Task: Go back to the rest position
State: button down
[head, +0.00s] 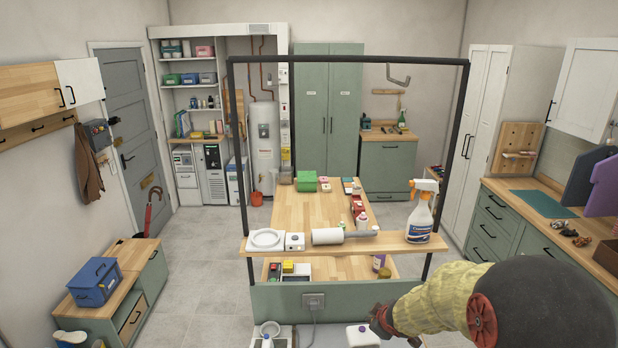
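My arm enters from the lower right in the head view. Its near part is a large dark rounded shape, followed by a yellow textured section. My gripper (381,321) is the small dark red and black end by the bottom edge, just right of a white jug (362,336). It is small and seen from behind, so I cannot tell whether its fingers are open or shut, and I see nothing clearly held in it. I cannot tell whether it touches the jug.
A wooden bench (300,212) with a black frame (348,61) stands ahead. Its front shelf (387,245) bears a spray bottle (421,214), a white roll (340,236) and a white plate (265,240). A counter (520,203) stands right. Floor (200,262) is clear at left.

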jog(key=s+d+m+g+h+b, duration=0.1)
jog(key=s+d+m+g+b, duration=0.15)
jog(key=s, duration=0.55)
jog(key=s+d+m+g+h+b, duration=0.1)
jog(key=s+d+m+g+b, duration=0.15)
jog(key=s, duration=0.55)
jog(key=s+a+m+t+y+b, duration=0.1)
jog(key=s+a+m+b, duration=0.1)
jog(key=s+b, duration=0.7)
jog(key=s+a+f+m+t+b, duration=0.1)
jog(key=s+a+b, duration=0.4)
jog(key=s+b, duration=0.5)
jog(key=shift+s+f+m+t+y, duration=0.2)
jog(key=shift+m+t+y, duration=0.25)
jog(key=shift+m, duration=0.45)
